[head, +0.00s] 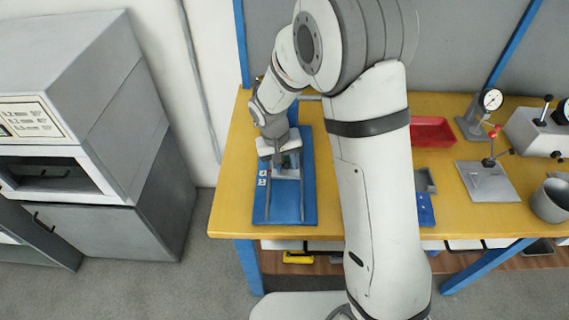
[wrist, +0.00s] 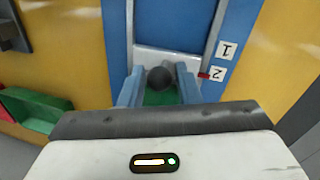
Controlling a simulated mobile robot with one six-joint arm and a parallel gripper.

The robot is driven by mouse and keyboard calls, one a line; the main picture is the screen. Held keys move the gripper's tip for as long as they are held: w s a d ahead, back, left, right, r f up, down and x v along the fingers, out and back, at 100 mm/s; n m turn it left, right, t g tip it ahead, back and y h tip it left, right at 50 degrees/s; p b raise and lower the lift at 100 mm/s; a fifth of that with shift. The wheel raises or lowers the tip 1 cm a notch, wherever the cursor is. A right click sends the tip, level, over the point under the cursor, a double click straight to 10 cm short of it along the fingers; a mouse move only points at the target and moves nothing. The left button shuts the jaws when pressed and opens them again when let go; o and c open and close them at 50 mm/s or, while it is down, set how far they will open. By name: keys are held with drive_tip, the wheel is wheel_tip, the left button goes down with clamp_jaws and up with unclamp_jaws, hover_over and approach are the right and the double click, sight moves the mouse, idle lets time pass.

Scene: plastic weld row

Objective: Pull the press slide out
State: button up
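The press slide (wrist: 150,58) is a pale plate between the rails of a blue press base (head: 262,212) at the left end of the yellow bench. A dark ball knob (wrist: 160,77) stands on the slide, with a green patch (wrist: 162,98) beside it. My gripper (wrist: 160,68) is over the slide, with one finger on each side of the knob. The fingers look apart, with narrow gaps to the knob; contact is not clear. In the head view my gripper (head: 279,158) hides most of the slide and the knob.
Labels "1" and "2" (wrist: 217,74) sit beside the track, with a small red mark near "2". A red tray (head: 432,131), a grey gauge stand (head: 474,122) and a grey cup (head: 550,202) are to the right. The base's front part is clear.

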drive_tip(key=shift+f, duration=0.3)
drive_tip(key=shift+c, duration=0.5)
clamp_jaws()
